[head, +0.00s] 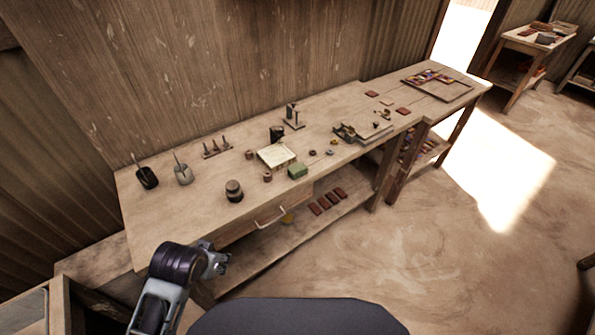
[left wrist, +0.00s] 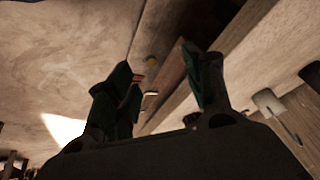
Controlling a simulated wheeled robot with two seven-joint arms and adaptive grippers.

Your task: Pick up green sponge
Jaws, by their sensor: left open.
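The green sponge (head: 298,170) is a small green block on the wooden workbench (head: 160,220), near its front edge, beside a pale square sheet or tile. My left gripper (head: 222,262) is low in front of the bench's left part, below and left of the sponge, well apart from it. In the left wrist view my left gripper (left wrist: 165,85) shows its two fingers spread with nothing between them. I cannot make out the sponge in that view. My right gripper is not in view.
A dark round jar (head: 234,191) stands left of the sponge. A drawer with a handle (head: 270,216) is under the bench top. Red tiles (head: 328,202) lie on the lower shelf. A tray (head: 440,86) is at the far right end. The floor at right is clear.

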